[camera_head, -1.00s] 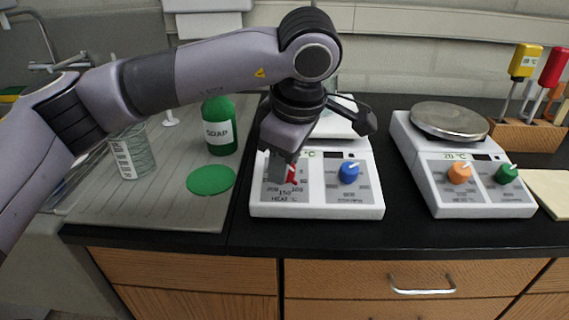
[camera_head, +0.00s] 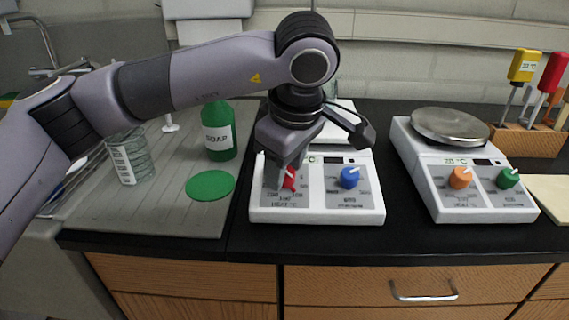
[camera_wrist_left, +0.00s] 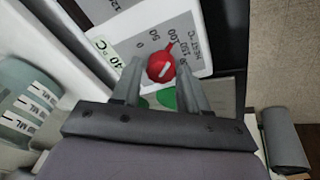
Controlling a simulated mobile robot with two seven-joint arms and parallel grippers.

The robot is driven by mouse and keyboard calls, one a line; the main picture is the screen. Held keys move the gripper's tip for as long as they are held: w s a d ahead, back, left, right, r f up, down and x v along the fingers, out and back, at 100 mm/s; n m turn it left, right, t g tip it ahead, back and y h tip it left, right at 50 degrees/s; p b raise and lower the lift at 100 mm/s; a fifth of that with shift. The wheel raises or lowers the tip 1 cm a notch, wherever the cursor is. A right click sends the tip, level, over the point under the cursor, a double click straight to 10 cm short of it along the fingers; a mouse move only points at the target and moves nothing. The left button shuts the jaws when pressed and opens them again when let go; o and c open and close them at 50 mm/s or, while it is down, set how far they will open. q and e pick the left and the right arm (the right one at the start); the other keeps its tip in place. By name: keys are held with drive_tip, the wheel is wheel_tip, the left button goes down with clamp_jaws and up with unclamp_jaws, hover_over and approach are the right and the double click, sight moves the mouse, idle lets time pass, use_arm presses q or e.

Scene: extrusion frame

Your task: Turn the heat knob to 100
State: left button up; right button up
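The heat knob (camera_head: 289,180) is red and sits at the left of the front panel of a white hot plate (camera_head: 325,214). In the left wrist view the red knob (camera_wrist_left: 160,69) has a small pointer near the printed 100. My left gripper (camera_head: 283,174) is at the panel, and one finger partly covers the knob and dial in the head view. In the left wrist view its two fingers (camera_wrist_left: 160,78) stand apart on either side of the knob, with narrow gaps visible. A blue knob (camera_head: 349,177) is to the right. My right gripper is not in view.
A second hot plate (camera_head: 480,213) with orange and green knobs stands to the right. A green soap bottle (camera_head: 219,140), a glass beaker (camera_head: 130,158) and a green disc (camera_head: 210,185) are on the left. Dark counter lies clear between the two hot plates.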

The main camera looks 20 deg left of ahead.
sight(290, 200)
use_arm(q)
drive_tip(key=shift+o, duration=0.6)
drive_tip(key=v, duration=0.7)
drive_tip(key=shift+s, duration=0.15)
